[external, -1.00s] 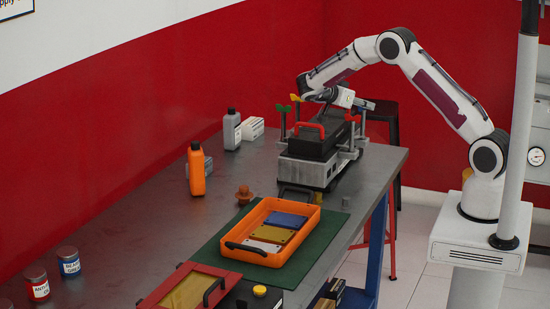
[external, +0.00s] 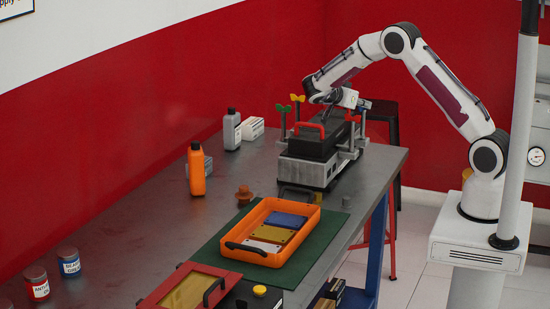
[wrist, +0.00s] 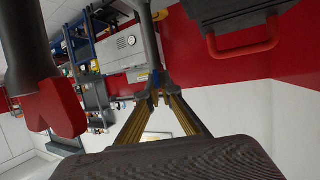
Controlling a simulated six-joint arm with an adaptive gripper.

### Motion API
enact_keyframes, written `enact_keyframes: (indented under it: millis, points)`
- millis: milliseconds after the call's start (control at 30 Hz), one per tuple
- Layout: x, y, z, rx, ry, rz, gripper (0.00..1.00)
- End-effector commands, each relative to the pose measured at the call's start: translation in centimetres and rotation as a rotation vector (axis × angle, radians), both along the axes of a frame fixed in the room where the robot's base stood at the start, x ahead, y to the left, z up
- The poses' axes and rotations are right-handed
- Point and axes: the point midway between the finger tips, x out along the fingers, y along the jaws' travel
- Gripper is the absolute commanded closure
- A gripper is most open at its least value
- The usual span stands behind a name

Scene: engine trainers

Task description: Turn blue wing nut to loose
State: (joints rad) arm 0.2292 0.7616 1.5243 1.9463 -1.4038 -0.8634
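A small blue piece (wrist: 156,79), apparently the blue wing nut, shows at a grey post in the wrist view, just beyond my fingertips. My gripper (wrist: 156,99) has its two fingers apart, with a gap between them; contact with the blue piece cannot be told. A red wing nut (wrist: 55,106) is close at left in the wrist view.
A red handle (external: 309,126) arches over the block, close to my gripper. An orange tray (external: 262,259) lies on a green mat toward the front. An orange bottle (external: 196,170) and a grey bottle (external: 232,130) stand left of the engine.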

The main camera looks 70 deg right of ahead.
Motion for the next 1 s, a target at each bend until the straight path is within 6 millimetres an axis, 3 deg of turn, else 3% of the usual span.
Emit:
enact_keyframes:
  millis: [700,1000]
  points:
    - [-0.02,-0.12,0.29,-0.005,-0.002,0.258,1.00]
    - [0.03,-0.06,0.22,-0.003,-0.002,0.282,1.00]
